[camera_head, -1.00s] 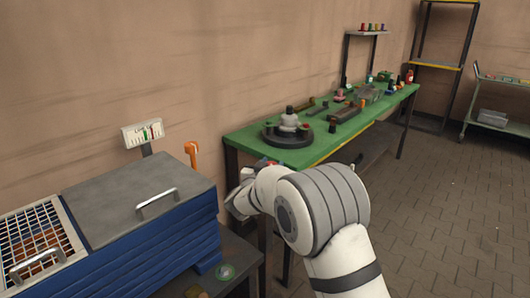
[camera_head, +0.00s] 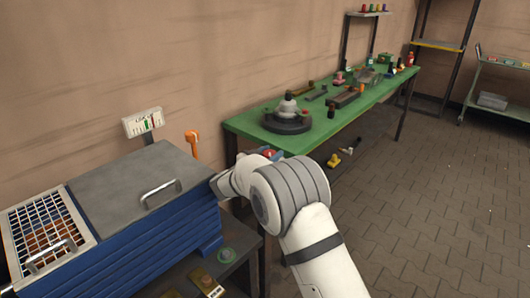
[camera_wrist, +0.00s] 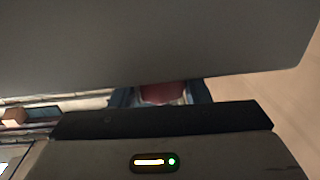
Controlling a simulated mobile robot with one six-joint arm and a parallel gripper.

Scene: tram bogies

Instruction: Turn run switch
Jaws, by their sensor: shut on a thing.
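A blue machine (camera_head: 165,232) with a grey lid stands at the left. An orange lever (camera_head: 193,143) stands upright behind its right end. I cannot tell for sure which part is the run switch. My gripper (camera_head: 270,154) shows only partly, beyond my arm, right of the machine and apart from the lever. In the wrist view, its blue fingers are shut on a red thing (camera_wrist: 162,93), mostly hidden by a grey surface.
A gauge panel (camera_head: 143,122) stands behind the machine. A green workbench (camera_head: 245,124) with a round dark fixture (camera_head: 287,122) and several small parts runs along the wall. Yellow items (camera_head: 334,160) lie below it. The paved floor at the right is clear.

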